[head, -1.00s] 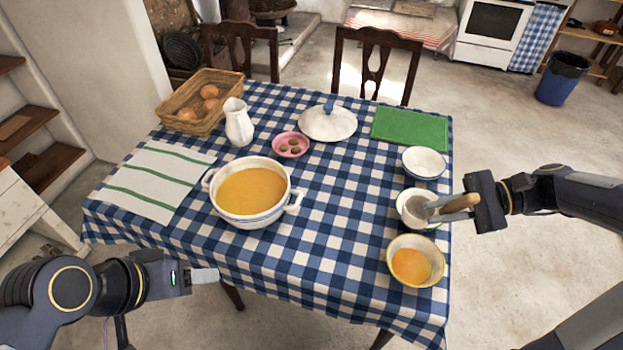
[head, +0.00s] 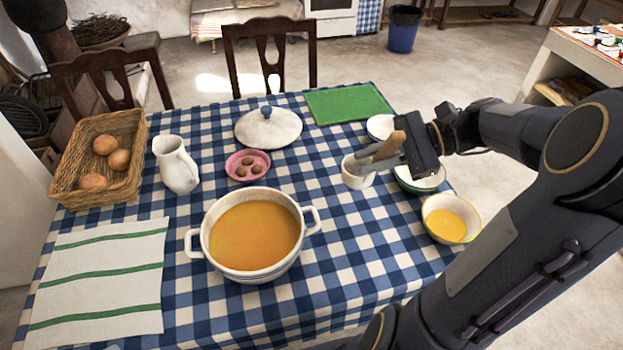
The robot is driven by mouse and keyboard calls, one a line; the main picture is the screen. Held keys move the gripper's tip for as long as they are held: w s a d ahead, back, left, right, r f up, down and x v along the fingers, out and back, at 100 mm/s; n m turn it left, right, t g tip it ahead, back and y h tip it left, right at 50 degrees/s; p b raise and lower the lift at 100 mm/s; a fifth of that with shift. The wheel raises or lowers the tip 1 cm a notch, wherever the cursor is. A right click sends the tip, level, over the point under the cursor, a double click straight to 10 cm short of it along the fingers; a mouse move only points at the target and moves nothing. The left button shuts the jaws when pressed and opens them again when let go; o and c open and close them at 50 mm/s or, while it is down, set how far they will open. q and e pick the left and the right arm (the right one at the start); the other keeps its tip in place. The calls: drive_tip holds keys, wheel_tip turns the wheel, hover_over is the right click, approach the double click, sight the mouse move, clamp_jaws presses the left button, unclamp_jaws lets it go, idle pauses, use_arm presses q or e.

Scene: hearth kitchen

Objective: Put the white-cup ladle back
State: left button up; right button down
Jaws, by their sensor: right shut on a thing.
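My right gripper (head: 382,158) is shut on the wooden handle (head: 391,144) of the white-cup ladle (head: 357,176). The ladle's white cup hangs just left of the gripper, over the table's right part, and appears to be above the cloth. I cannot see whether the cup holds anything. The white two-handled pot (head: 216,242) of orange soup stands to the left and nearer, apart from the ladle. My left gripper is out of view.
A green-rimmed bowl (head: 432,184), a bowl of orange soup (head: 430,202) and a partly hidden white bowl (head: 379,126) stand on the right. A lid (head: 285,128), green mat (head: 348,103), pink dish (head: 261,158), jug (head: 176,165), bread basket (head: 69,178) and striped towel (head: 95,290) occupy the checked table.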

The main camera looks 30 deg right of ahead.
drive_tip(key=w+a+f, duration=0.2)
drive_tip(key=w+f, duration=0.9)
drive_tip(key=f, duration=0.1)
drive_tip(key=shift+w+a, duration=0.2)
drive_tip(key=shift+w, duration=0.15)
drive_tip(key=shift+f, duration=0.2)
drive_tip(key=c, duration=1.3)
unclamp_jaws()
drive_tip(key=shift+c, duration=0.2)
drive_tip(key=shift+r, duration=0.1)
